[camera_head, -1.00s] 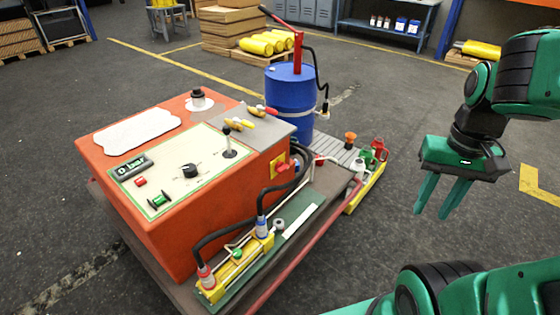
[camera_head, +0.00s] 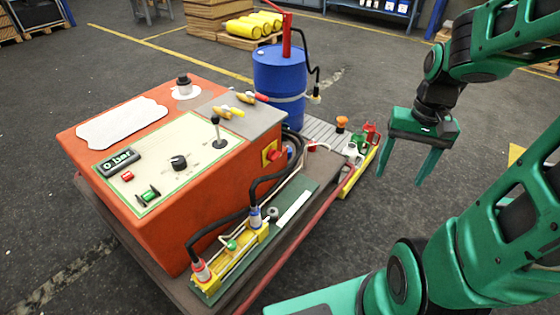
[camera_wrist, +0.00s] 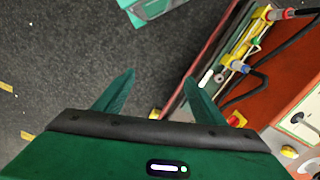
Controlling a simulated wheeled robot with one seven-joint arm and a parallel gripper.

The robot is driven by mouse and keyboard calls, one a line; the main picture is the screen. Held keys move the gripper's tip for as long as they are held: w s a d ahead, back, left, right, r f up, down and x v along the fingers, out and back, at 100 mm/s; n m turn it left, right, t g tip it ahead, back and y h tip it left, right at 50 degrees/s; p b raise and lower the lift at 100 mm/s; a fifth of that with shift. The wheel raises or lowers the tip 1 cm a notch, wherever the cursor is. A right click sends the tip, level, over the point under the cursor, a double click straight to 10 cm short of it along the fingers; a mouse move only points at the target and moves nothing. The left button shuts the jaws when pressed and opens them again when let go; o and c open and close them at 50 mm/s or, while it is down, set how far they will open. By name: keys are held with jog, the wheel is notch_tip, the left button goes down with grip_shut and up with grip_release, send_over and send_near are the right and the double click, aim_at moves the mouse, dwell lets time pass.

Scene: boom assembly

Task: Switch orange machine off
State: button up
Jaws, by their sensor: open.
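The orange machine (camera_head: 190,210) stands left of centre in the head view. Its top panel carries a "0 bar" display (camera_head: 119,162), a red button (camera_head: 127,175), a green switch (camera_head: 148,194), a black knob (camera_head: 179,162) and a black lever (camera_head: 217,134). A red switch on a yellow plate (camera_head: 271,153) sits on its right side face. My gripper (camera_head: 405,178) hangs open and empty in the air to the right of the machine, pointing down. In the wrist view its fingers (camera_wrist: 160,100) are spread, with the machine's edge (camera_wrist: 270,115) at the right.
A blue barrel (camera_head: 279,85) with a red pump handle stands behind the machine. Black hoses (camera_head: 222,228) run to a yellow fitting (camera_head: 232,250) on the low cart beside the machine. Small items (camera_head: 358,145) sit at the cart's far end. Floor right of the cart is clear.

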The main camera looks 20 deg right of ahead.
jog(key=w+a+f+m+y, duration=0.2)
jog(key=w+a+f+y, duration=0.1)
jog(key=w+f, duration=0.9)
jog(key=m+t+y, duration=0.7)
jog(key=m+t, duration=0.8)
jog(key=m, duration=0.5)
send_near(277, 158)
jog(key=x, duration=0.8)
jog(key=shift+w, duration=0.2)
jog(key=shift+c, duration=0.6)
jog(key=c, duration=0.9)
jog(key=shift+a, duration=0.15)
jog(key=shift+c, duration=0.2)
